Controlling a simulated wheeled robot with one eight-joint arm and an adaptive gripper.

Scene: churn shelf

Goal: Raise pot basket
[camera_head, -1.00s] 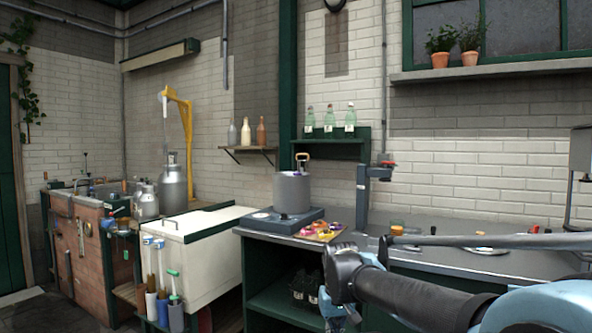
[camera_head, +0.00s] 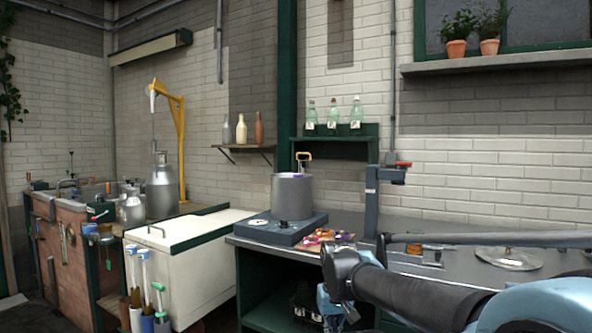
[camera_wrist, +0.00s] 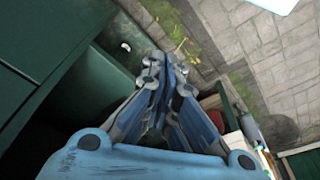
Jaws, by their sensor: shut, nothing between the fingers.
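A grey metal pot (camera_head: 292,197) stands upright on a flat grey hot plate (camera_head: 288,229) on the counter. Its basket sits inside the pot, mostly hidden; a handle with an orange-tan grip (camera_head: 303,156) rises above the rim, and a purple bit shows at the rim. My gripper (camera_wrist: 165,85) is shut and empty in the wrist view, pointing down toward the floor in front of the counter. In the head view my arm reaches in from the lower right, and the gripper end sits low, below the counter top, to the right of and apart from the pot.
A mat with colourful small items (camera_head: 325,238) lies right of the hot plate. A grey post with a red-topped arm (camera_head: 372,195) stands behind it. A round lid (camera_head: 508,258) lies farther right. Bottles (camera_head: 333,115) stand on a green shelf above. A white chest (camera_head: 190,238) stands left.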

